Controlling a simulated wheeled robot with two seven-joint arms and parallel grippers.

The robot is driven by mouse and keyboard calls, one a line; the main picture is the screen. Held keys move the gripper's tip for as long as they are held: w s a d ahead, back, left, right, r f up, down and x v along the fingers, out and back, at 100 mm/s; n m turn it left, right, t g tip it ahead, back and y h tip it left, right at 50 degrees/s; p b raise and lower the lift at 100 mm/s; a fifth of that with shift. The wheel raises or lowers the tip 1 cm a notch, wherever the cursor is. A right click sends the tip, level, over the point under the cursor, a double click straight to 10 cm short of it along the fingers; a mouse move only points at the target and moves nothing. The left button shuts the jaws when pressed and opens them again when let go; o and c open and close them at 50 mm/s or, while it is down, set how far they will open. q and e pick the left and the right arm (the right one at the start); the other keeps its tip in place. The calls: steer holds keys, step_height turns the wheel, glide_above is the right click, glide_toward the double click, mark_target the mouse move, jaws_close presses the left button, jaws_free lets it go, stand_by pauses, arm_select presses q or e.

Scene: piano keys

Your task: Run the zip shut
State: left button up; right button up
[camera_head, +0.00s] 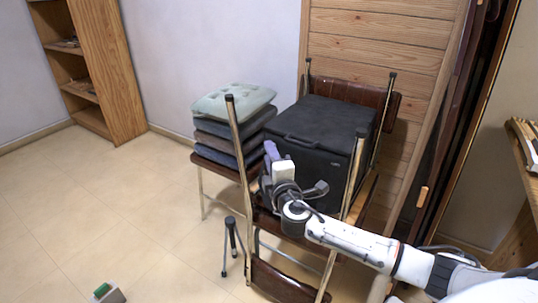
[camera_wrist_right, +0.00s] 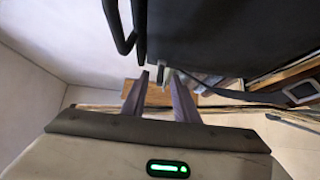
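A black box-shaped bag (camera_head: 322,122) sits on a brown chair, its lid lying flat. It fills the upper right of the right wrist view (camera_wrist_right: 230,35), with a black loop handle (camera_wrist_right: 112,30) beside it. My right gripper (camera_head: 271,150) is at the bag's front left corner, fingers pointing up. In the right wrist view its two purple fingers (camera_wrist_right: 159,78) stand apart. A small dark piece (camera_wrist_right: 153,93) shows between them; I cannot tell whether it is the zip pull or whether they touch it. The zip line is not clear. My left gripper is not in view.
Several folded cushions (camera_head: 236,108) are stacked left of the bag. Metal chair legs (camera_head: 240,150) rise close to my right arm. A wooden shelf (camera_head: 100,70) stands at the back left. The floor (camera_head: 100,210) at left is mostly clear.

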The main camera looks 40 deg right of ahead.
steer(key=shift+w+d, duration=0.25)
steer(key=shift+w, duration=0.45)
jaws_close()
stand_by(1.0)
